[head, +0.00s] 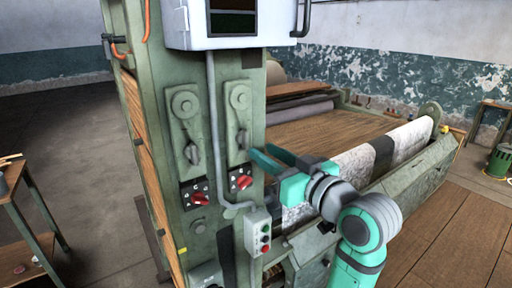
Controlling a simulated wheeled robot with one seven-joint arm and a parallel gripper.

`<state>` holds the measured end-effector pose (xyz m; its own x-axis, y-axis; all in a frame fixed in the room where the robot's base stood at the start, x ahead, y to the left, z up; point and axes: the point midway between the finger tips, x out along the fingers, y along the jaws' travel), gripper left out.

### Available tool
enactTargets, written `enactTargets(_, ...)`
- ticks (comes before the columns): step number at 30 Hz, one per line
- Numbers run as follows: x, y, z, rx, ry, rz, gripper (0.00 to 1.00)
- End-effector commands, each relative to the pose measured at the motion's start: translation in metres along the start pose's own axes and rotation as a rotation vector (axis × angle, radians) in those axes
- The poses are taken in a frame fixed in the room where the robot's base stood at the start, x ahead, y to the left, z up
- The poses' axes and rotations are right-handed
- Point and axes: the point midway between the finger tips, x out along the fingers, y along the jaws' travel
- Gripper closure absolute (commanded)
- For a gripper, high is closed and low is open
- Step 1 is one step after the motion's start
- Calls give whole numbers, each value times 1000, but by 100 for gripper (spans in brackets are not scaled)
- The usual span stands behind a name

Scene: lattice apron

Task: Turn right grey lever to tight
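The right grey lever (242,139) is a small grey handle on the right-hand upright plate of the green machine column. It points roughly up and down, with a slight tilt. A similar left grey lever (191,153) sits on the left-hand plate. My gripper (260,153) is teal and reaches in from the right, its fingertips just right of the right lever. A gap shows between the two fingers, so it looks open, with nothing seen between them. Whether a finger touches the lever cannot be told.
Two red knobs (241,183) (198,200) on black plates sit below the levers. A grey conduit (214,120) runs between the plates to a push-button box (258,232). A white cabinet (222,25) hangs above. The machine's rolls and bed (335,135) lie to the right.

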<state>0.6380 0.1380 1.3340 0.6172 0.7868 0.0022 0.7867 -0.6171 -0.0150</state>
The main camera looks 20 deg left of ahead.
Motion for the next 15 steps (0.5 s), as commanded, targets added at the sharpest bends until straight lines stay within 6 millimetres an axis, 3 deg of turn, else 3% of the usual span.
enactTargets(6,-33,1,0,1,0,3,71)
enactTargets(15,-45,1,0,0,-1,2,71)
